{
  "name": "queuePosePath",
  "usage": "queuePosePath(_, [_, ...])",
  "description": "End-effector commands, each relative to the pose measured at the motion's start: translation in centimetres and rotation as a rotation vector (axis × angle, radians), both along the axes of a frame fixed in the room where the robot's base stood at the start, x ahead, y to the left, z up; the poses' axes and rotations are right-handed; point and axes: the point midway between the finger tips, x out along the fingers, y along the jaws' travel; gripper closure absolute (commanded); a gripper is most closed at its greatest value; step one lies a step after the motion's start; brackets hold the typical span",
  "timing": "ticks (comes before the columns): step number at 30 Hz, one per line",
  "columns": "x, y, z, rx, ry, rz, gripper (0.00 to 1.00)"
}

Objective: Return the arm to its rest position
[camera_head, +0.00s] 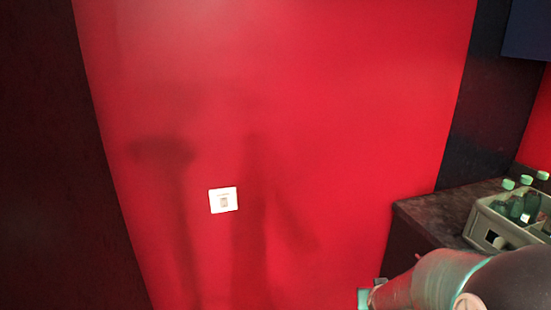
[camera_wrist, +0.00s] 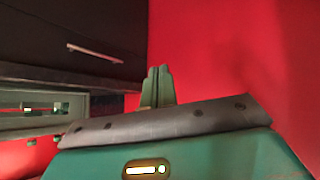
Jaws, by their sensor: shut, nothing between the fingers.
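My gripper (camera_wrist: 158,87) shows in the wrist view as two green fingers side by side, shut with nothing between them. It points towards a dark cupboard and a red wall, apart from both. In the head view, part of my arm shows at the lower right, in front of the dark counter. The fingers cannot be made out in the head view.
A red wall (camera_head: 330,100) with a white switch plate (camera_head: 223,200) fills the middle. A dark counter (camera_head: 430,215) at the right bears a grey crate (camera_head: 490,225) of green-capped bottles, close to my arm.

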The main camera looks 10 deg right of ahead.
Motion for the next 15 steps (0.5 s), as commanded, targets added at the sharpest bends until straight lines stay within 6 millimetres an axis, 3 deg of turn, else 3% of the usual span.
queuePosePath(3, [-0.2,4.5,3.8,0.101,-0.005,0.088,1.00])
queuePosePath(8, [-2.4,9.8,8.0,0.198,0.036,0.191,1.00])
queuePosePath(15, [-8.7,15.2,13.4,0.244,0.141,0.289,1.00])
